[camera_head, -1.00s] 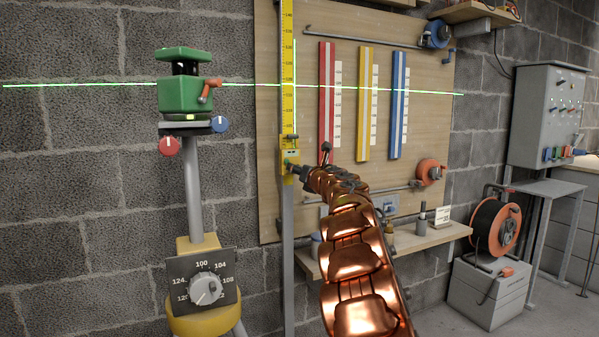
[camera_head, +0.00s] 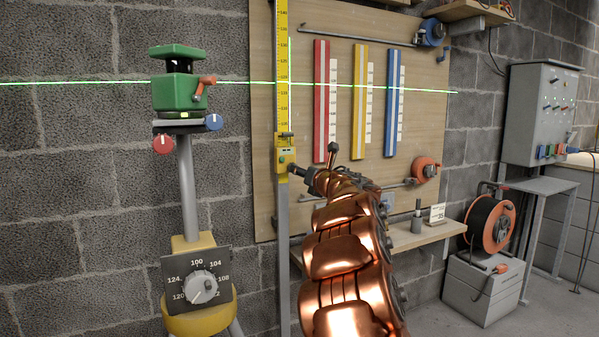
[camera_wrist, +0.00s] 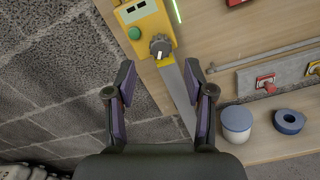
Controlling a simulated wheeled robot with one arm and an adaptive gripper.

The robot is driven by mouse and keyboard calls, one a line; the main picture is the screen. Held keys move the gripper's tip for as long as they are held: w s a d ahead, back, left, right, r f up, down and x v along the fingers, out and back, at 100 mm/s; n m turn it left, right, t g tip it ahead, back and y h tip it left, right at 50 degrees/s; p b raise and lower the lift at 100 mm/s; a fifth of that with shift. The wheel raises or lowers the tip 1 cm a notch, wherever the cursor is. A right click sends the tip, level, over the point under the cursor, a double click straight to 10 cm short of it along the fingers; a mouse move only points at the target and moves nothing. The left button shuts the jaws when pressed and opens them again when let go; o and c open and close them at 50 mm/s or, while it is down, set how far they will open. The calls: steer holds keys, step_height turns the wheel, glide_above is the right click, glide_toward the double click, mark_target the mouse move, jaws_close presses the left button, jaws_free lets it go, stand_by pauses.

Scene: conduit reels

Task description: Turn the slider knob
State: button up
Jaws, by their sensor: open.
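The yellow slider (camera_head: 285,153) sits on the vertical yellow rule (camera_head: 282,70) fixed to the wooden board. In the wrist view the slider (camera_wrist: 149,17) shows a green button, a small dark display and a dark round knob (camera_wrist: 160,46) with a pale mark at its lower right corner. My gripper (camera_wrist: 158,70) is open and empty. Its two fingers stand apart, pointing at the slider, with the knob just beyond the gap between the tips. In the head view my gripper (camera_head: 298,170) is beside the slider's lower right, and the knob cannot be made out there.
Red (camera_head: 325,100), yellow and blue strips hang on the board. A green laser level (camera_head: 180,92) on a tripod stands left, with a numbered dial (camera_head: 203,285) below. A shelf (camera_head: 425,237) carries small items. A cable reel (camera_head: 492,225) stands right.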

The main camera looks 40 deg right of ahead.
steer(key=shift+v, duration=2.9)
step_height(320, 180, up, 11)
steer(key=s+a+m+g+h+p, duration=0.25)
steer(key=m+h+p, duration=0.25)
steer(key=m+p, duration=0.4)
steer(key=s+a+r+m+g+p, duration=0.25)
steer(key=a+m+g+p, duration=0.2)
steer(key=m+p, duration=0.35)
steer(key=s+a+f+m+g+y+p, duration=0.2)
steer(key=s+a+m+g+y+p, duration=0.3)
steer(key=s+a+p, duration=0.6)
steer(key=s+a+f+m+g+y+p, duration=0.3)
steer(key=s+a+p, duration=0.8)
steer(key=s+a, duration=1)
steer(key=a+m+g+y, duration=0.2)
steer(key=a+m+g, duration=0.1)
steer(key=a, duration=0.6)
steer(key=shift+s+f+g+y+p, duration=0.3)
steer(key=shift+g+y, duration=0.1)
